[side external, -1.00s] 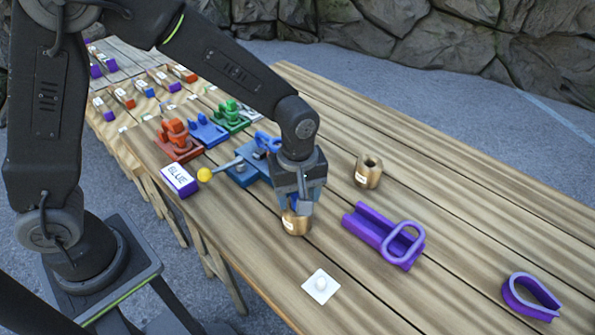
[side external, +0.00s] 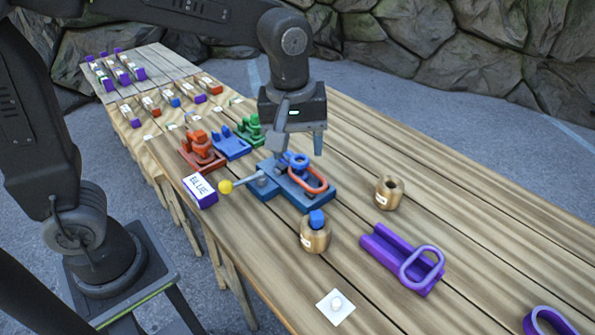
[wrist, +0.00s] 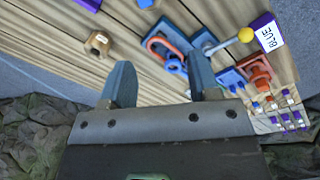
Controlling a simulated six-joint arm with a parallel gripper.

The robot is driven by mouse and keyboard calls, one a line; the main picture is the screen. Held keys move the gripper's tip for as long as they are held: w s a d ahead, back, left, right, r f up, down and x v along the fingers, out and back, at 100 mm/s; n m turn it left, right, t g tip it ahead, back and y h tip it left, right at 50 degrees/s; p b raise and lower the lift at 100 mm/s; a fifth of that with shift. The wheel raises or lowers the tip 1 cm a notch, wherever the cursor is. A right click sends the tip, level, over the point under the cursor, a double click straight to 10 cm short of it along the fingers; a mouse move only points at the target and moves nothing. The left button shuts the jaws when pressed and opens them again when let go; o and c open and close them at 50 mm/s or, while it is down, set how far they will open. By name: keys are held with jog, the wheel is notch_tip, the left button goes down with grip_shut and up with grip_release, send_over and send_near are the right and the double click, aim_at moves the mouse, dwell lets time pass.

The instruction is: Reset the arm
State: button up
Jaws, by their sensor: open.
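My gripper (side external: 300,142) is raised above the wooden table, open, with nothing seen between its fingers. Its two fingers also show in the wrist view (wrist: 163,85), spread apart. Below it, a blue fixture (side external: 318,192) carries a red-orange loop and a blue ring, with a grey lever ending in a yellow ball (side external: 225,187). A wooden cylinder (side external: 315,239) with a blue piece (side external: 317,217) in its top stands in front of the fixture. A second wooden cylinder (side external: 389,193) with an open hole stands to the right.
A purple channel (side external: 395,258) with a loop lies at right, and a purple U-piece (side external: 545,321) at lower right. A box marked BLUE (side external: 201,190) sits at the table's left edge. Red (side external: 203,152), blue (side external: 231,145) and green (side external: 250,131) fixtures stand behind. A white button plate (side external: 336,307) lies in front.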

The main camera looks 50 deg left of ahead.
jog(key=s+a+r+m+t, duration=0.1)
jog(key=s+a+m+t, duration=0.3)
jog(key=s+a+m, duration=0.5)
jog(key=s+m, duration=0.1)
jog(key=s, duration=0.2)
jog(key=shift+s+r+t, duration=0.3)
jog(key=shift+s+r, duration=0.05)
jog(key=shift+s, duration=0.05)
